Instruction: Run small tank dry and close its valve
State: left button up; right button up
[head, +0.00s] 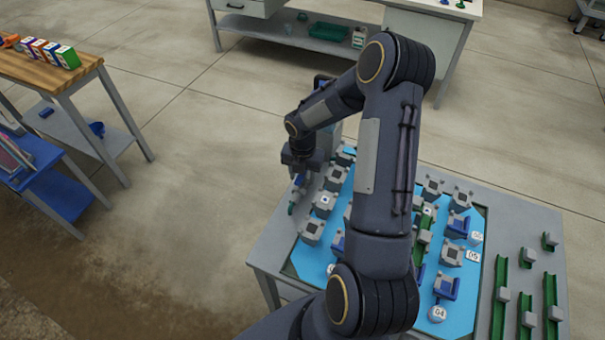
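My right gripper (303,178) points down at the left edge of the grey table, beside the blue board (314,262). My own arm crosses the middle of the view and covers much of the board. The fingertips are small and dim, and I cannot tell whether they are open or shut. A small green piece (291,209) lies just below the fingers; I cannot tell if they touch it. Several grey blocks stand on the board, some in blue or green holders. I cannot make out a small tank or its valve. My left gripper is out of view.
Green rails (499,300) with grey blocks lie on the table's right side. A wooden bench (50,72) with coloured boxes (52,52) and a blue rack (60,190) stand at the left. A white workbench (420,30) is at the back. The floor between them is clear.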

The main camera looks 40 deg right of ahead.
notch_tip(320, 180, up, 10)
jog(key=p, duration=0.8)
jog(key=shift+r, duration=0.1)
